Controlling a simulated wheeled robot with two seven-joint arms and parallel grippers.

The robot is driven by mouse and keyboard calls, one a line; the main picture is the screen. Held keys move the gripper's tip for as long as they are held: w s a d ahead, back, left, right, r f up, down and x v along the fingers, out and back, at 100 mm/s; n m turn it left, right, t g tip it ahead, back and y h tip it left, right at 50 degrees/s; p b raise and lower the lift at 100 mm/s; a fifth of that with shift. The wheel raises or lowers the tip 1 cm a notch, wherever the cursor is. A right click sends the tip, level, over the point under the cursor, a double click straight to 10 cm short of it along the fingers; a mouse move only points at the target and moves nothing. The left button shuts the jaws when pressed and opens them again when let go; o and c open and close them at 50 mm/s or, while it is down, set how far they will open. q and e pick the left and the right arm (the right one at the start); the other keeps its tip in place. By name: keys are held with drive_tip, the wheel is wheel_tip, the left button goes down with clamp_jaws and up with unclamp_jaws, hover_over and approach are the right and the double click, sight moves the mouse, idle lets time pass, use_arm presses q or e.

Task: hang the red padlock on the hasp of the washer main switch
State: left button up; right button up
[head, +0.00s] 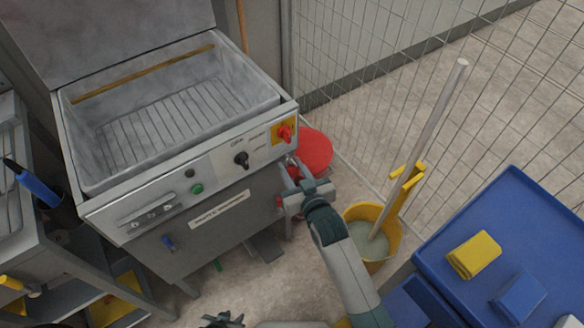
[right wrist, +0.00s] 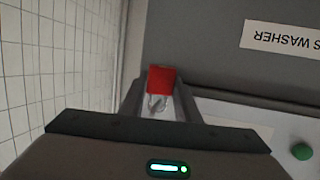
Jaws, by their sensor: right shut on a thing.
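The red padlock (right wrist: 161,80) sits between the fingers of my right gripper (right wrist: 160,103) in the right wrist view, its metal shackle pointing toward the camera. In the head view my right gripper (head: 290,171) is shut on it just below the washer's right front corner; the padlock is mostly hidden there. The main switch (head: 285,133), a red knob on a yellow plate, is on the panel's right end, a little above the gripper. Its hasp is too small to make out. A dark part of my left gripper (head: 224,320) shows at the bottom edge; its jaws are unclear.
The grey parts washer (head: 190,158) stands with its lid up. A red round object (head: 314,150) is on the floor behind my right gripper. A yellow mop bucket (head: 388,240), a blue cart (head: 440,245) with cloths and a wire fence (head: 400,60) are to the right.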

drive_tip(key=o, duration=1.1)
drive_tip(key=shift+o, duration=0.2)
drive_tip(key=shift+s, duration=0.1)
use_arm(q)
drive_tip(key=shift+s+a+f, duration=0.15)
drive_tip(key=shift+s+a, duration=0.15)
use_arm(e)
drive_tip(key=v, duration=1.7)
drive_tip(key=shift+d+r, duration=0.1)
drive_tip(key=shift+s, duration=0.15)
